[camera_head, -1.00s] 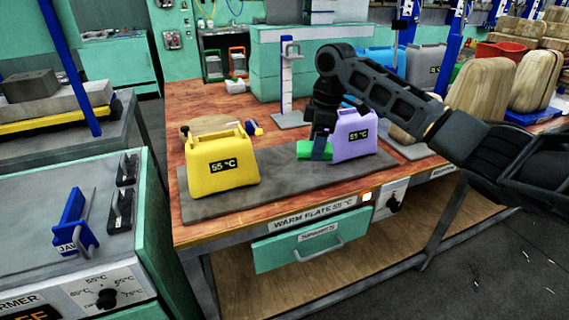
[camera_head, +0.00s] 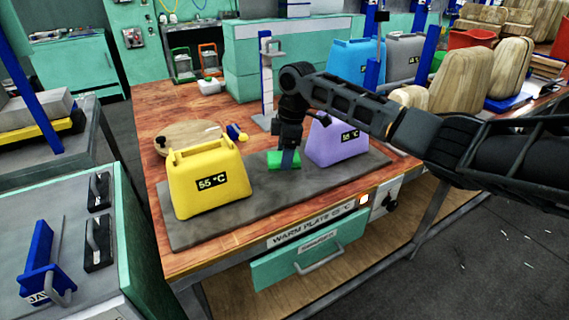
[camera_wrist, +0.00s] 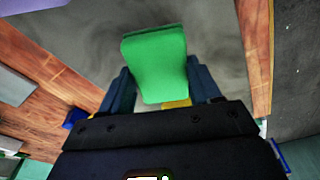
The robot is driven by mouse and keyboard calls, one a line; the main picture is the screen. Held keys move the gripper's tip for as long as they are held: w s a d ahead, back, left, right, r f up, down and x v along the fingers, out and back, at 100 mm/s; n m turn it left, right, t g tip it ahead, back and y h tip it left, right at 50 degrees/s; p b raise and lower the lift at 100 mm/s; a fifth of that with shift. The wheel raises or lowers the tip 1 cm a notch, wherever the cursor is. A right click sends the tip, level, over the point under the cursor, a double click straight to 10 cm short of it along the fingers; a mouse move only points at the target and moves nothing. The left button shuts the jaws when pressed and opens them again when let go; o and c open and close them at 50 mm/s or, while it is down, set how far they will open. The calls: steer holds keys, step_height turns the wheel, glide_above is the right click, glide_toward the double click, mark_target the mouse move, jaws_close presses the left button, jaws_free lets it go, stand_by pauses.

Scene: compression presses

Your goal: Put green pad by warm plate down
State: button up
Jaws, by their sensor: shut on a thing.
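The green pad (camera_head: 283,160) is between the fingers of my gripper (camera_head: 287,160), over the grey warm plate (camera_head: 215,212). It stands between the yellow block marked 55 °C (camera_head: 206,180) and the purple block marked 55 °C (camera_head: 337,141), nearer the purple one. In the wrist view the green pad (camera_wrist: 155,60) sits between the two dark blue fingers of my gripper (camera_wrist: 160,90), with the grey plate behind it. I cannot tell whether the pad's underside touches the plate.
A round wooden board (camera_head: 190,137) and a small blue and yellow item (camera_head: 236,132) lie behind the plate. A blue-and-white stand (camera_head: 266,85) rises at the back. Wooden blocks (camera_head: 510,70) are at the right. The plate's front middle is clear.

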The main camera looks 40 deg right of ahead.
steer(key=shift+f, duration=1.75)
steer(key=shift+f, duration=0.1)
steer(key=o, duration=1.1)
steer(key=r, duration=0.4)
steer(key=d+r, duration=0.1)
steer(key=r, duration=0.3)
steer(key=s+r, duration=0.1)
steer(key=r, duration=0.3)
steer(key=shift+s+d+b, duration=0.1)
steer(key=shift+d+b, duration=0.05)
steer(key=shift+b, duration=0.2)
